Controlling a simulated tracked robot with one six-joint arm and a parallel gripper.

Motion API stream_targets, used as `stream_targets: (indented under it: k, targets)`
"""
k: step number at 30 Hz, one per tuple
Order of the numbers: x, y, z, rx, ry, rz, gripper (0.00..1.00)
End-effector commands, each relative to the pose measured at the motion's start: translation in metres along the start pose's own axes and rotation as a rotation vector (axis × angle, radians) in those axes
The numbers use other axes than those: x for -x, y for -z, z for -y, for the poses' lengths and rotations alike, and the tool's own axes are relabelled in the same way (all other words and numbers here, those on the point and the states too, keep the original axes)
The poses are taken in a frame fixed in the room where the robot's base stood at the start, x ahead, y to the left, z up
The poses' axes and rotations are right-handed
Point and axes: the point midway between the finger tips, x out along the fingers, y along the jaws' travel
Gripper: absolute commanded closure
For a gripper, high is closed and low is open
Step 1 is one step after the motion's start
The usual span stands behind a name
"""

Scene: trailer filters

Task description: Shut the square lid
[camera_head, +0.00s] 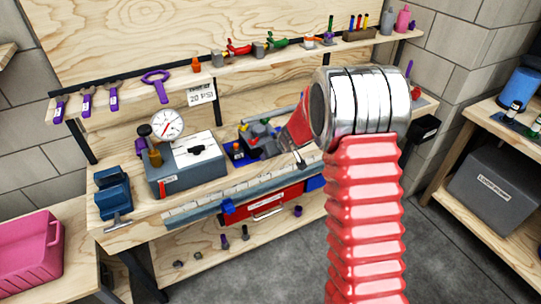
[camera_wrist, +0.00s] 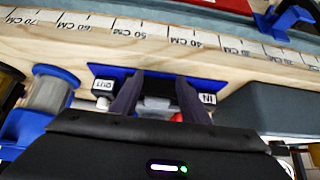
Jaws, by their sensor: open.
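No part is clearly marked as the square lid. A grey box (camera_head: 188,170) with a pale, flat square top stands on the bench, left of centre; I cannot tell whether that top is a lid or how it sits. To its right is a grey device on a blue base (camera_head: 240,156), partly behind my arm. My gripper (camera_wrist: 158,88) is open in the wrist view, its dark fingers apart in front of a blue bracket (camera_wrist: 104,71) with "OUT" and "IN" labels. A small grey part (camera_wrist: 157,104) shows between the fingers; contact is unclear.
A pressure gauge (camera_head: 167,125) stands behind the grey box, and a blue vise (camera_head: 113,193) at the bench's left end. A ruler strip (camera_wrist: 130,27) runs along the bench edge. A shelf (camera_head: 240,62) with tools is above. My red arm hides the bench's right part.

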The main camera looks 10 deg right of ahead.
Motion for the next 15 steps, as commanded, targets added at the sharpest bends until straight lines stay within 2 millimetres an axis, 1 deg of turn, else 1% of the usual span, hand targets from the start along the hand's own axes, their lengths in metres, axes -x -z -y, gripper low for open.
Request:
stream_targets:
  k: [1, 3, 11, 15]
  targets:
    - [0.0001, 0.0004, 0.0002, 0.0, 0.0, -0.001, 0.55]
    - [0.0002, 0.0006, 0.0004, 0.001, 0.0, -0.001, 0.5]
    - [0.0008, 0.001, 0.0006, 0.001, 0.001, -0.001, 0.5]
    - [0.0058, 0.0014, 0.0002, 0.0, 0.0, -0.002, 0.5]
